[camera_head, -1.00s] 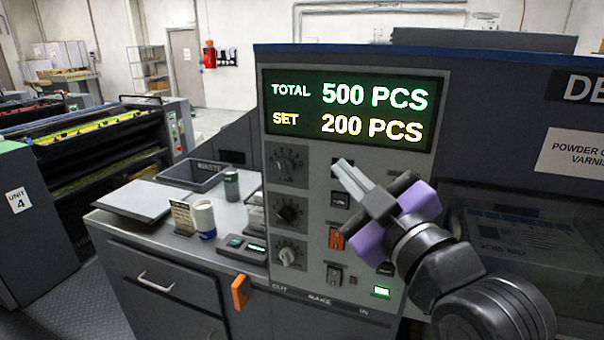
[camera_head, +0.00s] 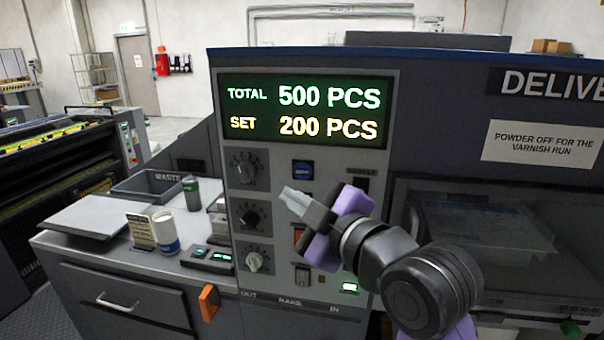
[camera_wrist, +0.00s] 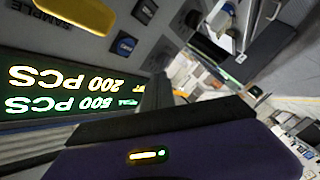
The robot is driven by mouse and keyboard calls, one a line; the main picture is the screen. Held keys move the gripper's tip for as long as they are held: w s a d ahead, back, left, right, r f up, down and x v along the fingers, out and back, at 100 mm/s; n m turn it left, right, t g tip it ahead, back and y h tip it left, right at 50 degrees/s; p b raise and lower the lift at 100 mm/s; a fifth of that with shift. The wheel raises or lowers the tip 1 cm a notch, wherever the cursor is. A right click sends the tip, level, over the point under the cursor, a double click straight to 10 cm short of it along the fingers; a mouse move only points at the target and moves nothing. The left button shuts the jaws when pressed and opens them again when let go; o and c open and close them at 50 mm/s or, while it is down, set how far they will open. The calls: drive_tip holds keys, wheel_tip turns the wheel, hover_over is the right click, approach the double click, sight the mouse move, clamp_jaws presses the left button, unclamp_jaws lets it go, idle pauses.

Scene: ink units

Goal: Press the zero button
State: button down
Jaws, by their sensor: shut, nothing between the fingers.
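A square blue button (camera_head: 303,170) sits on the grey control panel (camera_head: 270,195) just below the display (camera_head: 305,112); its lettering is too small to read. A blue button also shows in the wrist view (camera_wrist: 125,45). My gripper (camera_head: 292,198) is shut and empty. Its pale fingertips point up and left in front of the panel, just below the blue button in the picture; I cannot tell how far off the panel they are. My gripper hides part of the panel's switch column. The display reads TOTAL 500 PCS and SET 200 PCS.
A mug (camera_head: 165,233) and a waste tray (camera_head: 148,187) stand on the left counter.

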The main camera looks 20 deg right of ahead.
sight(304, 179)
drive_tip(key=shift+w+d+b, duration=0.2)
drive_tip(key=shift+w+d, duration=0.8)
drive_tip(key=shift+w, duration=0.3)
drive_tip(key=shift+w+d+b, duration=0.2)
drive_tip(key=shift+w+d, duration=0.75)
drive_tip(key=shift+w, duration=0.35)
drive_tip(key=shift+w, duration=0.1)
drive_tip(key=shift+w+d, duration=0.25)
drive_tip(key=shift+w+d, duration=0.25)
drive_tip(key=shift+w, duration=0.15)
idle(0.9)
drive_tip(key=shift+s, duration=0.1)
idle(0.3)
drive_tip(key=shift+s+a, duration=0.5)
drive_tip(key=shift+s, duration=0.15)
drive_tip(key=shift+s+a+p, duration=0.3)
drive_tip(key=shift+s+a, duration=0.45)
drive_tip(key=shift+s, duration=0.3)
drive_tip(key=shift+s+a+p, duration=0.3)
drive_tip(key=shift+s+a, duration=0.4)
drive_tip(key=shift+s, duration=0.3)
